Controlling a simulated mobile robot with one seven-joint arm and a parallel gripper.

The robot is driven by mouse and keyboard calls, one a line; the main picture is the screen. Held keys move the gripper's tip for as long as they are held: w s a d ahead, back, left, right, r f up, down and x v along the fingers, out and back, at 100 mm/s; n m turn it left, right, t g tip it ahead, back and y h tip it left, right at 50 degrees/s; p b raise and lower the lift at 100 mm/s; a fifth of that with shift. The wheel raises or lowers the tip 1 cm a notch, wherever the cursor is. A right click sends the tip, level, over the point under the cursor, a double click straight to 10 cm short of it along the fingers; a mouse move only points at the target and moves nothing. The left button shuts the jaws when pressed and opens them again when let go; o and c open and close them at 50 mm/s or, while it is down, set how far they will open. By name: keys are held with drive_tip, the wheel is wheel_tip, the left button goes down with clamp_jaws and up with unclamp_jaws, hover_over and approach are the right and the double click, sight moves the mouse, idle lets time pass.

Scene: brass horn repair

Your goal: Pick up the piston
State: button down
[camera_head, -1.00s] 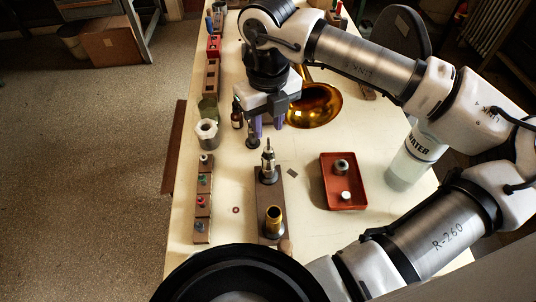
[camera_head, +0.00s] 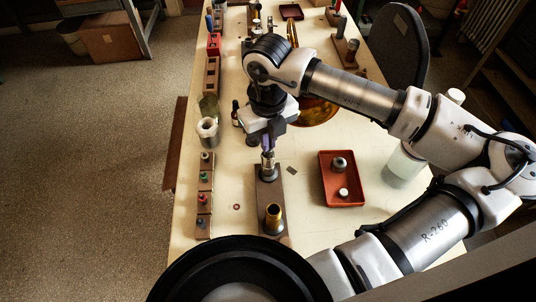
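The piston (camera_head: 268,168), a slim silvery upright part, stands at the far end of a brown wooden block (camera_head: 268,196) on the bench. My gripper (camera_head: 267,150) points down right at the piston's top, its purple fingers overlapping the upper stem in this view. The fingers look close together, but whether they touch or grip the stem cannot be made out. The piston's tip is hidden by the fingers.
A brass-coloured tube (camera_head: 273,215) stands at the block's near end. A red tray (camera_head: 326,192) with small metal and white parts lies right. A strip of small coloured parts (camera_head: 204,190) and a grey cup (camera_head: 207,131) are left. The water container (camera_head: 403,167) stands far right.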

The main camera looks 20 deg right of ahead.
drive_tip(key=shift+r, duration=0.1)
idle(0.4)
wheel_tip(320, 180, up, 20)
drive_tip(key=b, duration=0.2)
drive_tip(key=shift+b, duration=0.4)
drive_tip(key=shift+a, duration=0.1)
